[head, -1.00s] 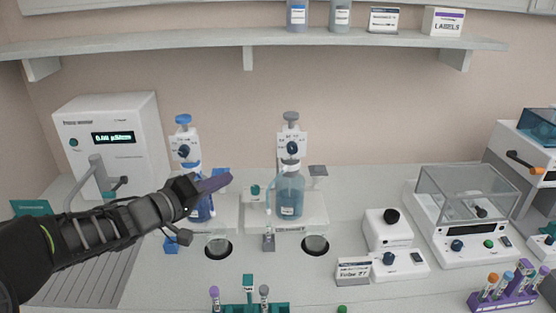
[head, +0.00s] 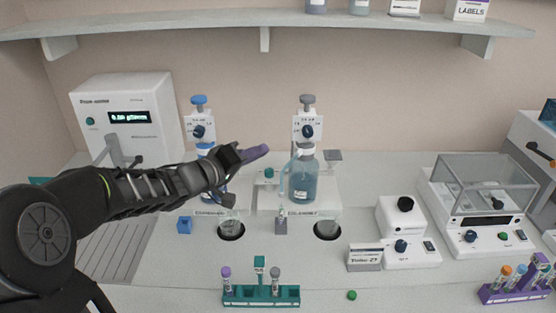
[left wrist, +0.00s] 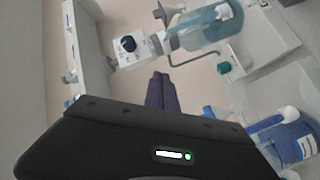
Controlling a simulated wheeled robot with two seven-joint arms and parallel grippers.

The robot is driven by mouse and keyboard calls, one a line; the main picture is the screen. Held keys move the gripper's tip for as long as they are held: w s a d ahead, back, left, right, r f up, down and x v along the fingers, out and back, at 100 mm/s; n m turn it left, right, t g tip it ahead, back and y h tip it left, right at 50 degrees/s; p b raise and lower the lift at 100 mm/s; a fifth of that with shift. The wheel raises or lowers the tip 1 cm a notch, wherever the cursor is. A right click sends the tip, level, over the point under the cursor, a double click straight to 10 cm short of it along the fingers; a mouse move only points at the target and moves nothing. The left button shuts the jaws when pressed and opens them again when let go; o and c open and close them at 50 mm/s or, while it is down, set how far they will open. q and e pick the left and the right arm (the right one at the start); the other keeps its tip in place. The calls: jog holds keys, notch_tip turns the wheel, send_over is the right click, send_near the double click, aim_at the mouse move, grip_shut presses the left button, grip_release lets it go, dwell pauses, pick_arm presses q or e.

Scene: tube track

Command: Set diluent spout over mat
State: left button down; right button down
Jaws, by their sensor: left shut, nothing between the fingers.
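The diluent bottle (head: 303,183), clear blue, stands on a white base under a white dispenser head (head: 308,128) with a dark blue knob. A pale spout tube (head: 283,178) runs down its left side; its exact end is hard to make out. Dark round mats lie in front, one with a glass vessel at the right (head: 327,236), another at the left (head: 231,236). My left gripper (head: 262,151), purple-fingered, is shut and empty, just left of the diluent bottle. In the left wrist view its fingers (left wrist: 162,92) point towards the dispenser head (left wrist: 134,45), apart from it. My right gripper is out of view.
A second blue bottle (head: 205,150) and dispenser stand behind my left arm. A teal tube rack (head: 262,296) is in front. A mixer (head: 402,218) and a glass-covered balance (head: 480,190) stand to the right.

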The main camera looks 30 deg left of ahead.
pick_arm(q)
jog(key=w+d+f, duration=0.1)
jog(key=d, duration=0.1)
jog(key=w+d+f, duration=0.1)
jog(key=d, duration=0.1)
jog(key=shift+w+f, duration=0.3)
jog(key=shift+f, duration=0.05)
jog(key=shift+b, duration=0.35)
